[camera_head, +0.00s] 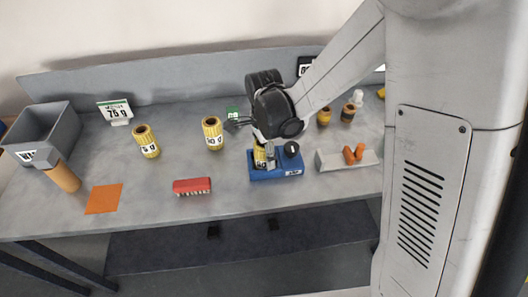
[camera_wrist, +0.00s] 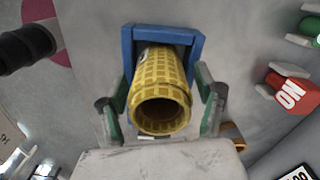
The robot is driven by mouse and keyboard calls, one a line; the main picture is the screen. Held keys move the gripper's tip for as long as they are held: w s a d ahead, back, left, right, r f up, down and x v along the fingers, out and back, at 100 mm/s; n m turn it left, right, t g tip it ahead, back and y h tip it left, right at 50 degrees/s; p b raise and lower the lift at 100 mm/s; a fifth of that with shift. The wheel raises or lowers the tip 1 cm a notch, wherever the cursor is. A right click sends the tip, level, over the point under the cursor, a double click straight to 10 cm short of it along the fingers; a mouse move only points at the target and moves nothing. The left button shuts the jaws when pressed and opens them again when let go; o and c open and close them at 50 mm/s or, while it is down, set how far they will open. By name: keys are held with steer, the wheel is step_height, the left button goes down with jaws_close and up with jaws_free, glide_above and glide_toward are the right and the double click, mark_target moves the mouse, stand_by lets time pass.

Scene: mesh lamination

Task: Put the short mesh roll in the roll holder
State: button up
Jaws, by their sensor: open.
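A yellow mesh roll (camera_head: 260,156) stands in the blue roll holder (camera_head: 288,169) at the middle of the bench, partly hidden by my gripper. In the wrist view the yellow roll (camera_wrist: 160,88) shows its hollow round end, with the blue holder's walls (camera_wrist: 127,48) around its far part. My gripper (camera_wrist: 161,105) is open, with one green-padded finger on each side of the roll; gaps show between fingers and roll. Two other yellow labelled rolls, one at left (camera_head: 147,142) and one nearer the middle (camera_head: 212,134), stand on the bench away from the holder.
A red-backed brush (camera_head: 192,186) and an orange sheet (camera_head: 104,199) lie at the front left. A grey bin (camera_head: 45,125) stands at the far left with an orange-brown cylinder (camera_head: 64,177) beside it. A grey block with orange pieces (camera_head: 347,159) is right of the holder.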

step_height(320, 180, up, 12)
steer(key=s+d+r+n+t, duration=0.3)
steer(key=s+d+r+n, duration=0.2)
steer(key=s+d+n, duration=0.2)
steer(key=s+d+r+n+t, duration=0.4)
steer(key=s+d+n, duration=0.3)
steer(key=s, duration=0.3)
steer(key=shift+d+r+p, duration=0.4)
steer(key=shift+d+r, duration=0.1)
steer(key=shift+d, duration=0.25)
steer(key=shift+s, duration=0.1)
stand_by(1.6)
